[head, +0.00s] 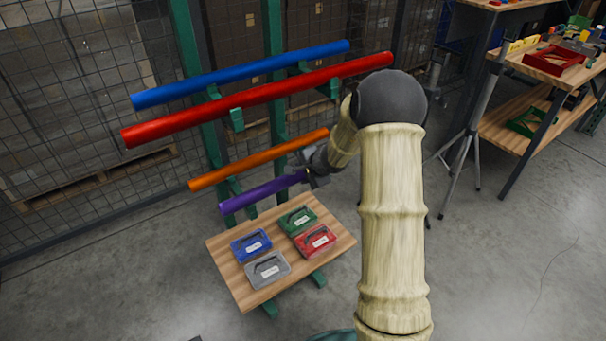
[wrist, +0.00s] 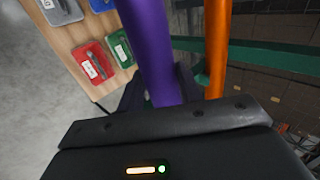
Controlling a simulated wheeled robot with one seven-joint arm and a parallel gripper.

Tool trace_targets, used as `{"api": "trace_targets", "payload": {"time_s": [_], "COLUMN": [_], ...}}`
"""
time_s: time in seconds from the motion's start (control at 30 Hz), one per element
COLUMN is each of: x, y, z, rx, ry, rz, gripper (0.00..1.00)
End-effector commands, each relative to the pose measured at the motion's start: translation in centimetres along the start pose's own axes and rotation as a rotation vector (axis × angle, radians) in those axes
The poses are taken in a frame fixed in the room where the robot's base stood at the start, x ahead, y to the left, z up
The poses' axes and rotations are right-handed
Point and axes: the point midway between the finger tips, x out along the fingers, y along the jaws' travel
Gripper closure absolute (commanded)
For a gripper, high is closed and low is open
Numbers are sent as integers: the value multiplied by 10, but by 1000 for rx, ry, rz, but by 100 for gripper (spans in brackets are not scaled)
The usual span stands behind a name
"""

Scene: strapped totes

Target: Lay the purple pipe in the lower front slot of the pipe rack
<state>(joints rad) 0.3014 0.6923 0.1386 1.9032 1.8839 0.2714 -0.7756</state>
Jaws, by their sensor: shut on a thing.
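The purple pipe (head: 258,193) is held near its right end by my gripper (head: 312,172), seen in the head view. The pipe (wrist: 155,50) runs up from my gripper (wrist: 165,98) in the wrist view. My gripper is shut on it, and the fingertips are partly hidden. The green pipe rack (head: 278,120) stands in front of the mesh wall. An orange pipe (head: 250,160) lies just above and behind the purple pipe. A red pipe (head: 255,98) and a blue pipe (head: 240,75) lie higher. I cannot tell whether the purple pipe touches a lower arm of the rack.
A wooden board (head: 228,265) below the pipes carries a blue case (head: 250,245), a green case (head: 298,220), a red case (head: 315,240) and a grey case (head: 267,269). A tripod stand (head: 470,140) and a workbench (head: 545,65) are at the right. Floor at lower right is clear.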

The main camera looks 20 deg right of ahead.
Motion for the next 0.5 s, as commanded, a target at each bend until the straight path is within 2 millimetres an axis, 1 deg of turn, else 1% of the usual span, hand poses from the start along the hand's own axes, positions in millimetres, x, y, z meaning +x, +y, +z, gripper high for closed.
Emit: {"api": "trace_targets", "payload": {"time_s": [0.37,0.4,0.5], "x": [1,1,1], "y": [0,0,0], "z": [0,0,0], "rx": [0,0,0], "ry": [0,0,0], "rz": [-2,-2,-2], "gripper": [97,57,39]}}
